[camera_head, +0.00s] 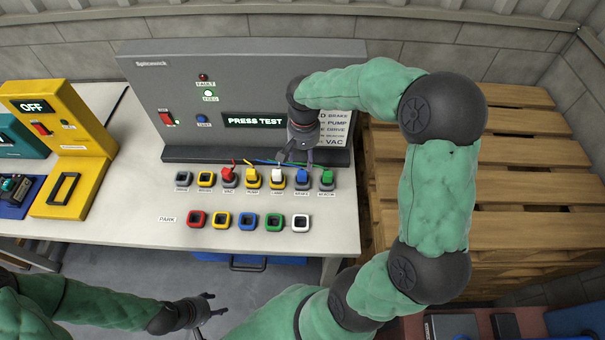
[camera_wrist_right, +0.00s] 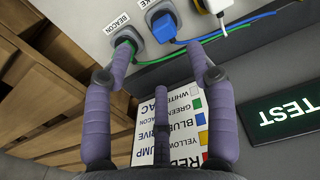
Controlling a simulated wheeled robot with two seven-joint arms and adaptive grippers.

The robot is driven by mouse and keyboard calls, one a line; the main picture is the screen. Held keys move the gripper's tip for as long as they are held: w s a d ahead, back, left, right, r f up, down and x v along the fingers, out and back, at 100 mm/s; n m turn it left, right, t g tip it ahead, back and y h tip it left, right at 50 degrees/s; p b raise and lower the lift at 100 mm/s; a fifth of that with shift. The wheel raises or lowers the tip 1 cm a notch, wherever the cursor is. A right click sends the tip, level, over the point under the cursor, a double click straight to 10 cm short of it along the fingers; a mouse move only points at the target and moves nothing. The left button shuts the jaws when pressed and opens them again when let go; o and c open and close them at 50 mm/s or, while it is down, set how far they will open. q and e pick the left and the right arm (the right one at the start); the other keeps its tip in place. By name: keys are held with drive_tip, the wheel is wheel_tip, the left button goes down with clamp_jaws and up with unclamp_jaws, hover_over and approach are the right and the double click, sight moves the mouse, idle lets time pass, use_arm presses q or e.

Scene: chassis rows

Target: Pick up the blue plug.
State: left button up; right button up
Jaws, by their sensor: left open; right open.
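The blue plug (camera_head: 302,174) sits in a dark socket of the back row on the white table, between the white plug (camera_head: 277,175) and the green plug (camera_head: 327,177). In the right wrist view the blue plug (camera_wrist_right: 165,27), with its blue cable trailing right, lies just beyond my fingertips. My right gripper (camera_head: 296,153) is open and empty, reaching down just behind the blue plug. In the right wrist view its spread fingers (camera_wrist_right: 161,50) frame the space before the plug, and the left finger overlaps the green plug (camera_wrist_right: 124,45). My left gripper (camera_head: 211,312) is open and empty, low in front of the table.
The red plug (camera_head: 229,174) and yellow plug (camera_head: 252,176) stand in the same row. In front is a PARK row of coloured empty sockets, including a blue one (camera_head: 247,221). The grey panel (camera_head: 240,75) rises behind; a wooden pallet stack (camera_head: 530,160) stands right.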

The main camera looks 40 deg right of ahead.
drive_tip(key=b, duration=0.1)
hover_over(302, 173)
drive_tip(key=f, duration=0.4)
drive_tip(key=shift+s+f, duration=0.2)
drive_tip(key=shift+s, duration=0.15)
drive_tip(key=shift+w+f+b, duration=0.2)
drive_tip(key=shift+f+b, duration=0.45)
drive_tip(key=shift+f, duration=0.9)
drive_tip(key=shift+w+f+b, duration=0.2)
drive_tip(key=shift+f+b, duration=0.4)
drive_tip(key=shift+f, duration=0.9)
clamp_jaws()
